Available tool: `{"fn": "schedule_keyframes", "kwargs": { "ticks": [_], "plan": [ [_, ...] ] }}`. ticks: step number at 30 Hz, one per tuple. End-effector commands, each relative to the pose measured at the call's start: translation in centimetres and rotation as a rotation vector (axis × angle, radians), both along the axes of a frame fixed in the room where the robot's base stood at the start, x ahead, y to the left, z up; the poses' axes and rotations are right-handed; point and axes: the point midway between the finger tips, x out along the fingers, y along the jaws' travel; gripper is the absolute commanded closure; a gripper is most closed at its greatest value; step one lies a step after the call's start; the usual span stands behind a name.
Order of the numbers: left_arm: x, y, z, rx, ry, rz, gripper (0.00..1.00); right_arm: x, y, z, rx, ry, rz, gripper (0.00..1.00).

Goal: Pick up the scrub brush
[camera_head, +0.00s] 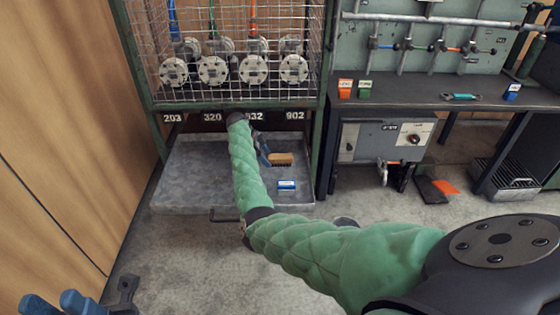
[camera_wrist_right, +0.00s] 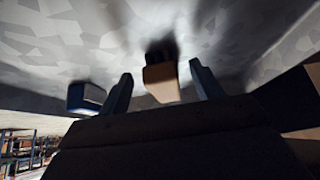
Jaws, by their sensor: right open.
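The scrub brush (camera_head: 281,159), a tan block with dark bristles, lies in the grey metal tray (camera_head: 190,170) under the cage rack. My right gripper (camera_head: 262,153) is beside the brush, at its left in the head view, partly hidden by my green-sleeved arm. In the right wrist view, my right gripper (camera_wrist_right: 163,92) is open. The tan end of the brush (camera_wrist_right: 160,84) shows between its two fingers, and contact cannot be made out. My left gripper (camera_head: 58,302) is at the bottom left, away from the tray, cut off by the frame edge.
A blue and white box (camera_head: 287,186) lies in the tray near the brush; it also shows in the right wrist view (camera_wrist_right: 86,96). The wire cage (camera_head: 230,50) with flanged valves stands above the tray. Green posts flank the tray. A dark bench (camera_head: 420,93) is at the right.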

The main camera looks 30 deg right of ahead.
Motion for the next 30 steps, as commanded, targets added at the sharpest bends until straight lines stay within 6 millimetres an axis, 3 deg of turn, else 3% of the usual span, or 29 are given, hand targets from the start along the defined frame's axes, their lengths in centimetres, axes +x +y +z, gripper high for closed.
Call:
{"fn": "schedule_keyframes", "kwargs": {
  "ticks": [10, 12, 20, 27, 30],
  "plan": [
    [0.0, 0.0, -0.1, -0.002, 0.000, -0.004, 0.71, -2.5, -4.0, -0.1, -0.001, 0.000, -0.002, 0.35],
    [0.0, 0.0, -0.5, -0.004, 0.000, -0.008, 0.71, -2.6, -4.2, -0.9, 0.000, -0.001, 0.001, 0.35],
    [0.1, -0.1, -0.3, -0.006, -0.002, -0.013, 0.71, -2.7, -4.3, -1.0, 0.000, -0.001, 0.001, 0.35],
    [0.1, -0.1, -0.3, -0.007, -0.002, -0.013, 0.71, -2.7, -4.3, -1.0, 0.000, -0.001, 0.001, 0.82],
    [0.1, -0.1, -0.3, -0.008, -0.002, -0.013, 0.71, -2.7, -4.3, -1.0, 0.000, -0.001, 0.001, 0.85]
  ]
}}
